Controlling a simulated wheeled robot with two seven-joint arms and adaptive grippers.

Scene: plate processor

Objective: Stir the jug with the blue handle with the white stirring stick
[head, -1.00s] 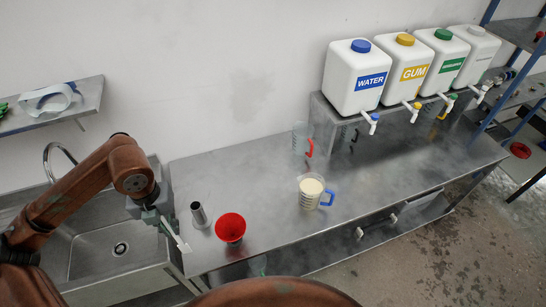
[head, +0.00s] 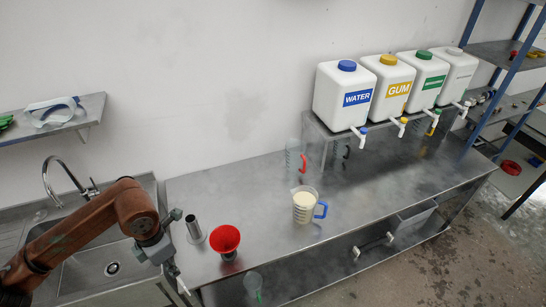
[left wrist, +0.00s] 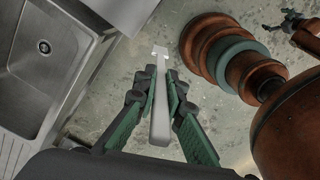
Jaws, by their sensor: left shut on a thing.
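The jug with the blue handle (head: 304,208) stands upright on the steel table, with cream-coloured contents and its handle towards the right. My left gripper (head: 172,268) is low at the table's left end, by the sink and well apart from the jug. In the left wrist view my left gripper (left wrist: 163,98) is shut on the white stirring stick (left wrist: 160,122), which lies between its green finger pads over the floor. My right gripper is not clearly shown.
A red funnel (head: 225,240) and a metal cylinder (head: 195,229) stand between my left gripper and the jug. A jug with a red handle (head: 294,158) is behind. White tap containers (head: 343,95) stand on a raised shelf. The table right of the jug is clear.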

